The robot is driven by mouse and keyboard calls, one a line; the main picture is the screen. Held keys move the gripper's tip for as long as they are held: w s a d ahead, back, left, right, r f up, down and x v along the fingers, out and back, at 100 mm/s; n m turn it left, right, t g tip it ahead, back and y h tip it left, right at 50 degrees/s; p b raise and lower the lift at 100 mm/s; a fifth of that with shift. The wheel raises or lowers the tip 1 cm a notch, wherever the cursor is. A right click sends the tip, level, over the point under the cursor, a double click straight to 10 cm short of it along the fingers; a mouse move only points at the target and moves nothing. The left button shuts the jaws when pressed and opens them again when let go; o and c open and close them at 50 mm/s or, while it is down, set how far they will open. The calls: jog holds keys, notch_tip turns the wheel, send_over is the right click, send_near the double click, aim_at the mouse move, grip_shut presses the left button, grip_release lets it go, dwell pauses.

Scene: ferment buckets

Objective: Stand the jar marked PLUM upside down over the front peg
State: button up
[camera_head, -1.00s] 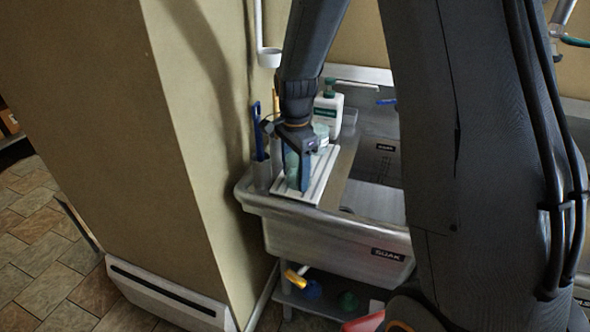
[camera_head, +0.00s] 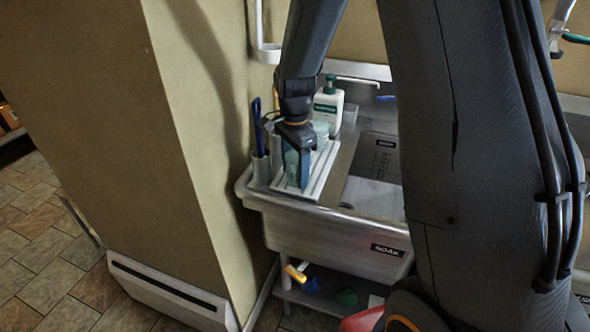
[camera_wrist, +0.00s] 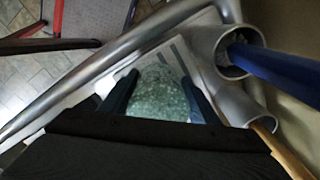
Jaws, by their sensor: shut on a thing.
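My gripper (camera_head: 298,172) points down over the left end of a pale ribbed drying rack (camera_head: 322,172) on the sink's left side. It is shut on a greenish glass jar (camera_head: 290,160), held low over the rack. In the wrist view the jar (camera_wrist: 160,95) fills the space between my two fingers (camera_wrist: 158,80); its far end looks rounded. I cannot read any PLUM mark on it. A second greenish glass thing (camera_head: 321,129) shows behind my gripper, partly hidden. No peg can be made out; the jar and gripper cover part of the rack.
A white pump bottle (camera_head: 329,108) stands behind the rack. Grey cylindrical holders, one with a blue-handled tool (camera_head: 258,130), stand close on the left beside the wall. The sink basin (camera_head: 372,190), labelled SOAK, lies to the right. In the wrist view a holder (camera_wrist: 232,55) is close to my right finger.

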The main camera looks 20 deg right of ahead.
aim_at(295, 156)
jog(key=shift+f, duration=0.4)
jog(key=o, duration=1.8)
jog(key=shift+r, duration=0.15)
jog(key=shift+r+p, duration=0.7)
jog(key=shift+r, duration=0.2)
jog(key=shift+r, duration=0.1)
jog(key=shift+r+p, duration=0.8)
jog(key=shift+r, duration=0.1)
jog(key=shift+r, duration=0.15)
jog(key=shift+r+p, duration=0.75)
jog(key=shift+r, duration=0.1)
